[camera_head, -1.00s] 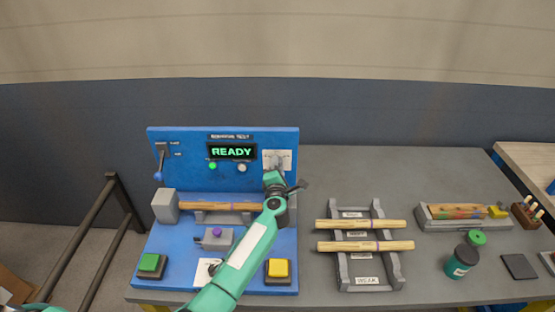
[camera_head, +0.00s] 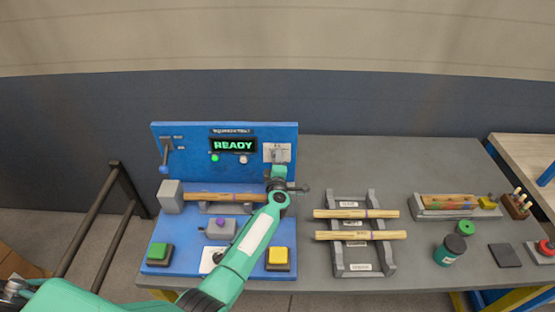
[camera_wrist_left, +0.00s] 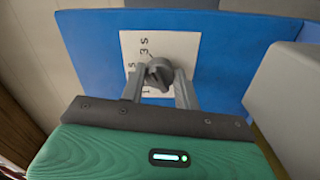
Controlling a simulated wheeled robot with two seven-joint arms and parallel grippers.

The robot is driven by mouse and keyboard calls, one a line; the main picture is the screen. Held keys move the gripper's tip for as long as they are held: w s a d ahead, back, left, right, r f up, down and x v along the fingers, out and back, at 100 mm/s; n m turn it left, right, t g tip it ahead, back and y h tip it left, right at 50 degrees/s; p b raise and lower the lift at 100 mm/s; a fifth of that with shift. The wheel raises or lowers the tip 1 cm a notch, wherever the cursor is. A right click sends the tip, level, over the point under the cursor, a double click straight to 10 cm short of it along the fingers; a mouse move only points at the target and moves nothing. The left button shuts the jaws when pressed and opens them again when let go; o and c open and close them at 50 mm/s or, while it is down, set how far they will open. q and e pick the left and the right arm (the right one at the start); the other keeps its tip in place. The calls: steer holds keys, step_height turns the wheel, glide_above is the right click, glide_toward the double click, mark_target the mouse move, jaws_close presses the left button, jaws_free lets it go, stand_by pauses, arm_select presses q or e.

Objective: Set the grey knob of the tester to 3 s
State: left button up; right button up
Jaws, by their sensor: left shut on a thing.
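The blue tester (camera_head: 185,150) stands on the left of the table, its screen (camera_head: 233,145) reading READY. On its upper right is a white dial plate (camera_head: 268,150), which shows "3 S" in the left wrist view (camera_wrist_left: 185,45). The grey knob (camera_wrist_left: 158,74) sits at the middle of this plate. My left gripper (camera_wrist_left: 160,84) is shut on the knob, a finger on each side; in the head view it (camera_head: 278,168) covers most of the knob. Other dial marks are partly hidden, and I cannot tell which mark the knob points to. My right gripper is not in view.
The tester bears a lever (camera_head: 164,158), a wooden rod (camera_head: 230,197), a green button (camera_head: 158,251) and a yellow button (camera_head: 278,255). A grey rack (camera_head: 337,262) with two rods stands to the right.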

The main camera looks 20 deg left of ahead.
arm_select(q)
steer(key=shift+f, duration=0.15)
steer(key=o, duration=1)
steer(key=shift+s, duration=0.1)
steer(key=shift+p+v, duration=2.65)
steer(key=shift+v, duration=4.25)
